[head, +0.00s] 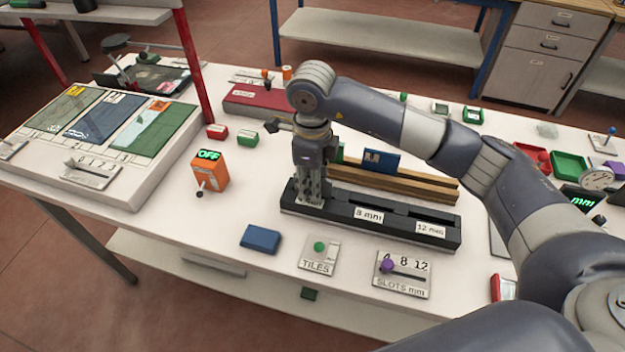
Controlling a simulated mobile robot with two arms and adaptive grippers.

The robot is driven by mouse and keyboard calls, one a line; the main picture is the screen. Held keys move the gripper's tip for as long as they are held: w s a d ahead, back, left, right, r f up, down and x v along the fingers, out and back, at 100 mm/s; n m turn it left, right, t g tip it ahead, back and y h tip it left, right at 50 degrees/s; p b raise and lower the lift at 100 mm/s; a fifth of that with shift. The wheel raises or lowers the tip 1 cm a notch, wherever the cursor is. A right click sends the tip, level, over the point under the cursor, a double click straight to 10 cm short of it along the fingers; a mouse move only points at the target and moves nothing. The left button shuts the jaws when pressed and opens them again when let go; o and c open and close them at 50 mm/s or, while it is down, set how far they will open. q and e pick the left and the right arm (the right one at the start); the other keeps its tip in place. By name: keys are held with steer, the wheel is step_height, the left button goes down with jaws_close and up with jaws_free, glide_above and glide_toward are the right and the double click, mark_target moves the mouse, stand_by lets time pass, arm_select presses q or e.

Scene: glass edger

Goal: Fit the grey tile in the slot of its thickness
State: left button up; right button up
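A long black slot block (450,242) lies on the white table, with labels reading 8 mm (368,214) and 12 mm (430,229). Its left end is covered by my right gripper (312,196), which points straight down there with its fingertips at the block's top. I cannot make out a grey tile; anything between the fingers is hidden, and I cannot tell whether they are shut on something. A wooden rack (420,185) behind the block holds a blue tile (380,161) and a green one partly hidden by the gripper. My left gripper is out of view.
A dark blue block (261,238) lies left of the TILES plate (319,254). A SLOTS mm plate (403,272) with a purple knob stands in front of the black block. An orange box reading OFF (209,172) stands at left. The table between the box and block is clear.

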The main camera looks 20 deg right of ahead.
step_height(320, 180, up, 12)
stand_by(0.5)
steer(key=shift+s+a, duration=0.1)
